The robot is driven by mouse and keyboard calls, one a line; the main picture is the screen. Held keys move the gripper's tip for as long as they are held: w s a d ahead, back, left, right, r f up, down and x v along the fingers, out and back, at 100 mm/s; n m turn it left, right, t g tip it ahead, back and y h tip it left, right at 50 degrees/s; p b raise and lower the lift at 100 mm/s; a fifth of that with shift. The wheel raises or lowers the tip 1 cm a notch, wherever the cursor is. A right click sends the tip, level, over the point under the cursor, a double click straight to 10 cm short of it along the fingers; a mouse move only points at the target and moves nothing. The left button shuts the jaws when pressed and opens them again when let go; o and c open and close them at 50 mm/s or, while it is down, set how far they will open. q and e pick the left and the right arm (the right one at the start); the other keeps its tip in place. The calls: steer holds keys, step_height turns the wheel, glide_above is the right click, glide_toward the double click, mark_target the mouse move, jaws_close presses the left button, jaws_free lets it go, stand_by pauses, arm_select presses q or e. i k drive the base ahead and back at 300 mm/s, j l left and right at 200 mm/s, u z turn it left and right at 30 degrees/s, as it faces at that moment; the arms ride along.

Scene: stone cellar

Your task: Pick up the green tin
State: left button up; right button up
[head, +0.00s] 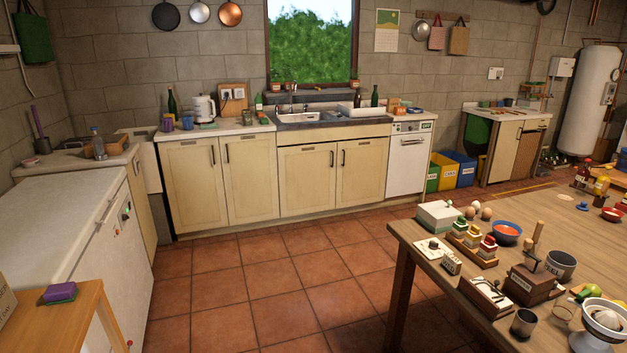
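Three small containers with pale labels sit in a row on a wooden rack (487,262) on the table at the right. The one at the far left end is green and looks like the green tin (460,226). Beside it are a yellow one (473,237) and a red one (487,247). They are small here, so their exact shape is hard to tell. Neither of my grippers shows in the head view.
The wooden table (560,225) is crowded near the rack: a pale box (438,215), a red-and-blue bowl (507,231), eggs (486,213), a wooden grinder (532,280) and a dark pot (561,264). The tiled floor (270,280) left of the table is clear.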

mark_target(247, 116)
steer(key=i, duration=4.1)
steer(key=i+u, duration=0.2)
steer(key=i, duration=0.95)
